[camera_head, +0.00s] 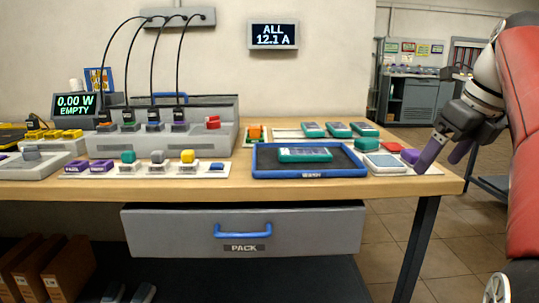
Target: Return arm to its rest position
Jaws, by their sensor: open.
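My gripper (443,158) is at the right end of the workbench, beside the table's right edge, with its purple fingers pointing down and to the left. It is open, and no object shows between the fingers. My red and silver arm reaches in from the right side of the picture.
The workbench (240,190) carries a blue-rimmed tray (262,173) holding a teal battery pack (305,155). Several teal packs lie behind it. A grey charger (215,130) stands left with cables. The grey PACK drawer (310,232) hangs under the bench. Floor right of the table leg is clear.

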